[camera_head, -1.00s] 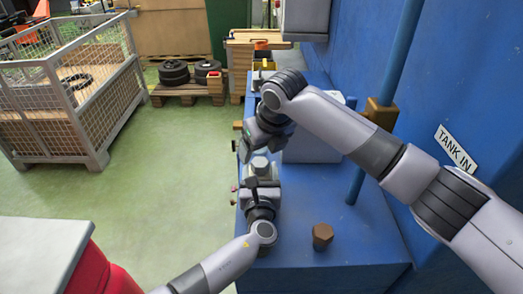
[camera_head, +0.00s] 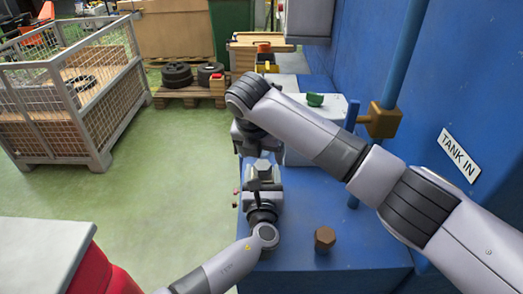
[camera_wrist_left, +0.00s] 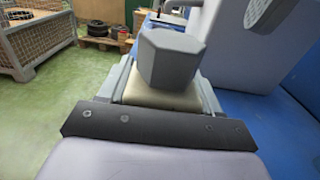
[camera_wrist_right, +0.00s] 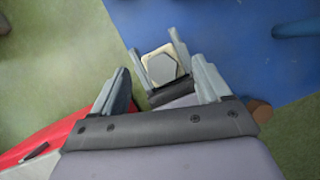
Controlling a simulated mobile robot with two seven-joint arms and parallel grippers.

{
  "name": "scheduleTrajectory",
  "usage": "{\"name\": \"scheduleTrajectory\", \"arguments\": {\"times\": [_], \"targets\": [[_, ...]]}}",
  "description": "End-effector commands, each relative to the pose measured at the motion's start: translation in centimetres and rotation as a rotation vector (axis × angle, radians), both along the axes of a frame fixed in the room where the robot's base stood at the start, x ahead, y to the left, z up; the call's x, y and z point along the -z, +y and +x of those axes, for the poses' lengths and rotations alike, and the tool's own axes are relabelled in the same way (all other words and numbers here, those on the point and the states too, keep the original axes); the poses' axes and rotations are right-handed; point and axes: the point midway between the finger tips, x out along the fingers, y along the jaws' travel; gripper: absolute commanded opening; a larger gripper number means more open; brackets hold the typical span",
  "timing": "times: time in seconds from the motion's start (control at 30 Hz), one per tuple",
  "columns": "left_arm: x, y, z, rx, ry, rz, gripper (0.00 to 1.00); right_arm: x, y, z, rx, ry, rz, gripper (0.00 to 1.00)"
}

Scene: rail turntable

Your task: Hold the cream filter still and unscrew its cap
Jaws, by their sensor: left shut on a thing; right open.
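The cream filter (camera_wrist_left: 155,92) stands upright above the blue bench, mostly hidden by my left gripper. Its grey hexagonal cap (camera_wrist_left: 170,58) sits on top; the cap also shows in the head view (camera_head: 263,166) and from above in the right wrist view (camera_wrist_right: 162,70). My left gripper (camera_head: 263,182) is shut on the filter's body, one finger on each side, below the cap. My right gripper (camera_head: 253,146) is open and empty. In the right wrist view its fingers (camera_wrist_right: 163,88) are spread, with the cap between and beyond them, apart from both.
A brown hexagonal piece (camera_head: 324,239) stands on the blue bench (camera_head: 350,228) at the right. A blue pipe (camera_head: 403,55) with a brass-coloured block (camera_head: 383,121) rises beside the blue wall. A green bowl-like thing (camera_head: 315,99) rests on a pale box. Green floor lies open at left.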

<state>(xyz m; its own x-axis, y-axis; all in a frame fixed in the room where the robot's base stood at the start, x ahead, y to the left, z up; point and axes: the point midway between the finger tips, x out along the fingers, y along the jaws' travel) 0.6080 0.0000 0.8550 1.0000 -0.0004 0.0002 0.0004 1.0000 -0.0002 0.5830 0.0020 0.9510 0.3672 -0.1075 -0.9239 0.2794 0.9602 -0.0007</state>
Motion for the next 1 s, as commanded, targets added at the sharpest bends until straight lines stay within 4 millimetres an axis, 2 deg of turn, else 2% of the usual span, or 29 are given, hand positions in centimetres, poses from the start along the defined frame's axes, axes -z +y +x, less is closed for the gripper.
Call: {"name": "scheduleTrajectory", "arguments": {"times": [0.1, 0.23, 0.63, 1.0], "targets": [[0.1, 0.0, 0.0, 0.000, 0.001, 0.000, 0.09, -0.1, 0.2, 0.0, 0.147, 0.001, 0.001, 0.77], [0.1, 0.0, 0.0, 0.000, 0.001, 0.000, 0.09, 0.0, 0.2, 0.0, 0.230, 0.001, 0.000, 0.77], [0.1, 0.0, 0.0, -0.001, 0.001, 0.001, 0.09, 0.1, 0.1, 0.1, 0.243, 0.000, 0.000, 0.77], [0.1, 0.0, 0.0, -0.001, 0.001, 0.001, 0.09, 2.1, 0.2, 0.0, 0.241, 0.001, 0.001, 0.77]]}}
